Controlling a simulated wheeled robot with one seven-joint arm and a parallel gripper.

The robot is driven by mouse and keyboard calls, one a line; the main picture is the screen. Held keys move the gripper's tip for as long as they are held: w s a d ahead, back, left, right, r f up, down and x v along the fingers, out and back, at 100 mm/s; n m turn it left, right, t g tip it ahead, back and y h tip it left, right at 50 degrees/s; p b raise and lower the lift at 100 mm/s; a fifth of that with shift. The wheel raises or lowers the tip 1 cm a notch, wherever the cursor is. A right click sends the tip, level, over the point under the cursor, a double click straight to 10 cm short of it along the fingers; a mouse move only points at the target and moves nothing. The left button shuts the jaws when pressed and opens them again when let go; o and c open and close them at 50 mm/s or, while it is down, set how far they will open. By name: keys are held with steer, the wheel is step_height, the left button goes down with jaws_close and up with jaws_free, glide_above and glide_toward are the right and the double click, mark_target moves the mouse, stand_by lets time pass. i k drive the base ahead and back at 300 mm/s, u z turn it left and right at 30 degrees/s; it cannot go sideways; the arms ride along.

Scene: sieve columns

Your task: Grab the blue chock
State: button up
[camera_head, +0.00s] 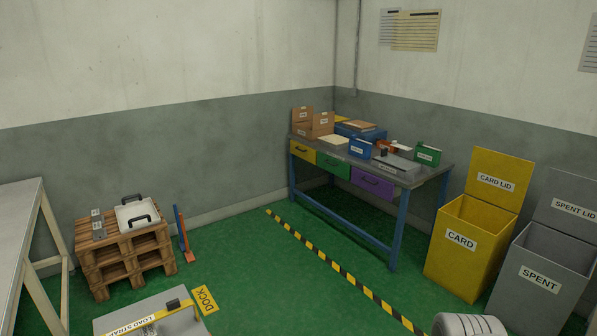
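I cannot pick out a blue chock for certain. A blue upright piece (178,226) stands on the green floor beside the pallet stack, next to an orange upright piece with a foot (189,255). It is too small to tell what these are. A small blue box with a white label (360,149) stands on the workbench, and a larger blue container (372,133) lies behind it. My gripper is not in view. A pale rounded part at the bottom right edge looks like my own arm.
The workbench (405,176) stands in the corner, with yellow CARD (458,262) and grey SPENT (530,290) bins at right. Stacked pallets (122,262) hold a white tray (137,213). Green floor between is clear, crossed by striped tape (335,268).

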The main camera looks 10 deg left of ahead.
mark_target(182, 244)
steer(key=u, duration=0.2)
steer(key=i, duration=3.05)
steer(key=u, duration=0.75)
steer(key=i, duration=2.6)
steer(key=u, duration=1.75)
steer(key=i, duration=1.6)
steer(key=u, duration=0.8)
